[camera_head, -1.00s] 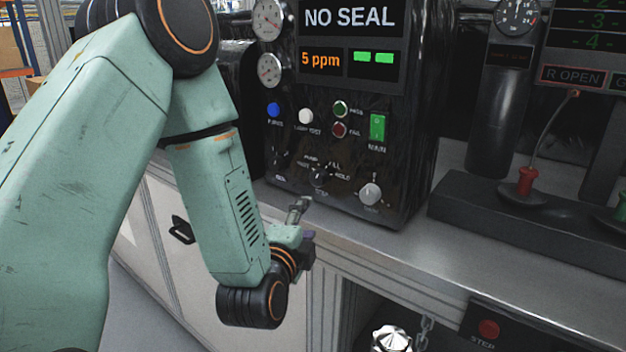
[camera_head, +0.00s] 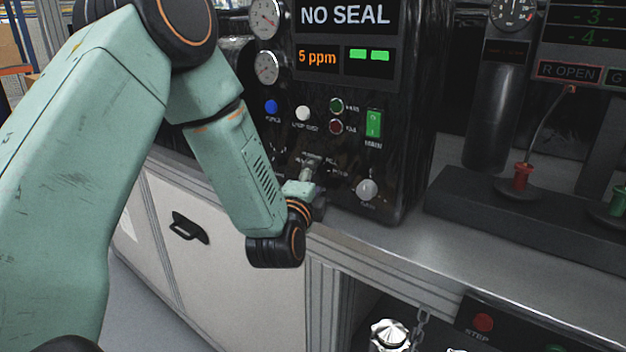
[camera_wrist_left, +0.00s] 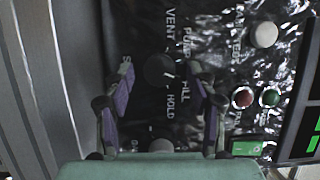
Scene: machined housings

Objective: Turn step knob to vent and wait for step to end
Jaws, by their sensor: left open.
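The step knob (camera_wrist_left: 159,69) is a dark round knob on the black, glossy panel, with VENT, PUMP, FILL and HOLD printed around it in the wrist view. The display (camera_head: 345,16) reads NO SEAL, with 5 ppm below. My right gripper is not in view.
A pale knob (camera_head: 367,189) sits low right of the step knob. A lit green switch (camera_head: 373,123) and several small buttons are above. The metal bench edge (camera_head: 400,243) runs below the panel. A red plug (camera_head: 521,177) stands to the right.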

